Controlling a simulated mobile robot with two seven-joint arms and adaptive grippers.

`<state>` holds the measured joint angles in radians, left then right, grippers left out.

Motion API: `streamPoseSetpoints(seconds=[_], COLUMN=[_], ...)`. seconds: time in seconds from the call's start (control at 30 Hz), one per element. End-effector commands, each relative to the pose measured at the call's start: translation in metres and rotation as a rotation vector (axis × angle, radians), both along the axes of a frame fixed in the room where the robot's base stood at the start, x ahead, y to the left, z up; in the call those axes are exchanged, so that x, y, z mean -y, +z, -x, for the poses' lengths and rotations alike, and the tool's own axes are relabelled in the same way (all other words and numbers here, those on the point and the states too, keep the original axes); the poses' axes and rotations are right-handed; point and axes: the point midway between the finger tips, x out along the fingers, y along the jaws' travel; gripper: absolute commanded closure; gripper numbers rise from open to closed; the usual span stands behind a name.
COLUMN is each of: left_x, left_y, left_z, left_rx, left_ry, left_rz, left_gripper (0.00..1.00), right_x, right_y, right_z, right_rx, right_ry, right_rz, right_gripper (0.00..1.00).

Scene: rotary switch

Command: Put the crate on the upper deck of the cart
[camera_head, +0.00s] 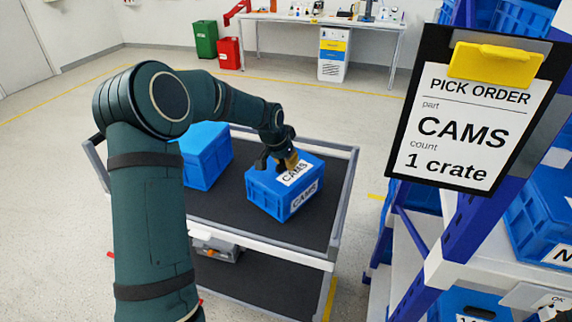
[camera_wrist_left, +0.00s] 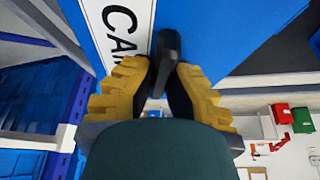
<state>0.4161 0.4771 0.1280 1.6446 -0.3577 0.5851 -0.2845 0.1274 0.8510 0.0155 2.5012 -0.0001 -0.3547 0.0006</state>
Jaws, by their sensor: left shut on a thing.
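The blue crate with white CAMS labels (camera_head: 262,199) is over the right part of the cart's dark upper deck (camera_head: 225,207). It looks level and seems to rest on the deck, but I cannot tell whether a small gap is under it. My left gripper (camera_head: 288,162) is at the top of this crate and shut on it. In the left wrist view, the yellow fingers of the left gripper (camera_wrist_left: 163,85) close around a dark part in front of the crate's blue face (camera_wrist_left: 225,35). My right gripper is not in view.
Another blue crate (camera_head: 207,155) stands on the upper deck to the left, partly behind my arm. A grey item (camera_head: 217,249) is on the lower deck. A shelf rack with blue crates (camera_head: 541,215) and a PICK ORDER clipboard (camera_head: 470,118) are at the right.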

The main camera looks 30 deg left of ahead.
Motion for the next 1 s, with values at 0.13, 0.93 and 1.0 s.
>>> streamPoseSetpoints(seconds=[0.13,0.93,1.0], left_x=[0.000,0.000,-0.001], left_y=[-0.004,0.002,0.012], left_z=[-0.001,0.002,0.005], left_rx=[0.004,0.002,0.004], left_ry=[0.001,0.001,0.001], left_rz=[-0.001,-0.002,-0.002], left_gripper=[1.00,0.66,0.66], right_x=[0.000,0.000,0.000], right_y=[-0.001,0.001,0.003], right_z=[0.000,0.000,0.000], right_rx=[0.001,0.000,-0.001], right_ry=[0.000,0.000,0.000], right_rz=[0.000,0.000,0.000], right_gripper=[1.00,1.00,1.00])
